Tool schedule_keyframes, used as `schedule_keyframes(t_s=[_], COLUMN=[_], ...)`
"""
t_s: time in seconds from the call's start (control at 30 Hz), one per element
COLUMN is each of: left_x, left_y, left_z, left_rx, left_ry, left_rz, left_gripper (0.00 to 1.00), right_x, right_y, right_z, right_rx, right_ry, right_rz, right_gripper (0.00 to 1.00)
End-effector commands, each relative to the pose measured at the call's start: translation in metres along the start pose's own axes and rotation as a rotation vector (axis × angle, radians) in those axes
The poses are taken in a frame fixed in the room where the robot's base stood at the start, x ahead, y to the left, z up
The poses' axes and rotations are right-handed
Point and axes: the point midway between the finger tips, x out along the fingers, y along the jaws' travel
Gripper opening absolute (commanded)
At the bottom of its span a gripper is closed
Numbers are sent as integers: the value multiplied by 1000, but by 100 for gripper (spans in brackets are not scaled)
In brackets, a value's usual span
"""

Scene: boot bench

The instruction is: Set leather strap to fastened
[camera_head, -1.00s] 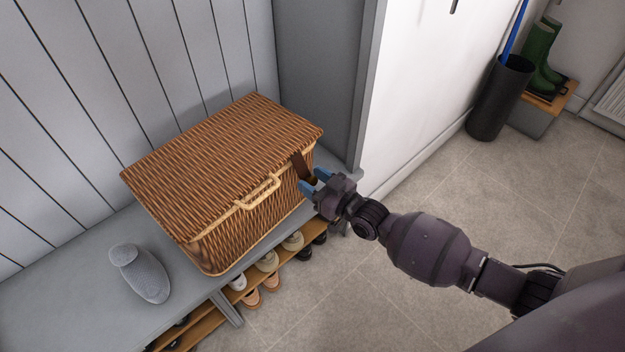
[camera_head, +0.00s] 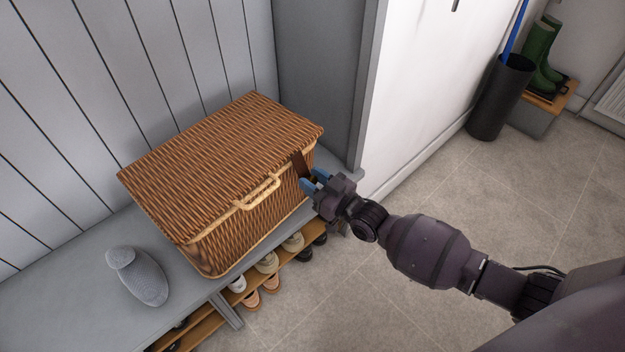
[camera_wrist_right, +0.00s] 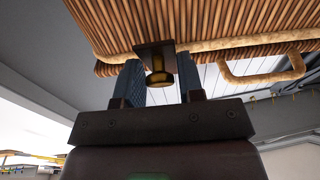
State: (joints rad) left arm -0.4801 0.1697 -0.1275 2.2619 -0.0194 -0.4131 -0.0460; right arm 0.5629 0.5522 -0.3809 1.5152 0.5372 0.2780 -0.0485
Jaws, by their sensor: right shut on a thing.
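A wicker basket (camera_head: 215,165) with a closed-looking lid stands on the grey bench. Its dark brown leather strap (camera_head: 301,163) hangs over the front edge near the right end. My right gripper (camera_head: 312,184) is at the strap's lower end, in front of the basket. In the right wrist view, the strap's dark end (camera_wrist_right: 152,50) and a round brass stud (camera_wrist_right: 159,78) show between the two blue fingers. The gripper is shut on the strap; the exact contact is partly hidden. I cannot tell whether the strap is fastened. My left gripper is not in view.
A pale handle (camera_head: 257,193) sits on the basket's front. Several shoes (camera_head: 267,262) are on the shelf below. A white wall panel (camera_head: 425,90) is at right; the floor in front is clear.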

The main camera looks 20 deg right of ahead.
Motion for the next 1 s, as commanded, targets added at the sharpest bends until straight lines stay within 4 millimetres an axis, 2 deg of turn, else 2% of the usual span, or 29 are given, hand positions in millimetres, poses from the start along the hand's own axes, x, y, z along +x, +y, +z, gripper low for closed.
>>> schedule_keyframes(t_s=[0.03,0.17,0.3,0.63,1.0], left_x=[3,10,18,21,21], left_y=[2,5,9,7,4], left_z=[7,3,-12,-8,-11], left_rx=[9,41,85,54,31], left_ry=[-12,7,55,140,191], left_rz=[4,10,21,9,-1], left_gripper=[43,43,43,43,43], right_x=[-2,1,6,20,26], right_y=[-2,-2,-2,-2,0], right_z=[13,22,27,29,24], right_rx=[4,8,8,6,1], right_ry=[13,88,186,381,460], right_rz=[0,0,1,1,0], right_gripper=[0,0,0,0,0])
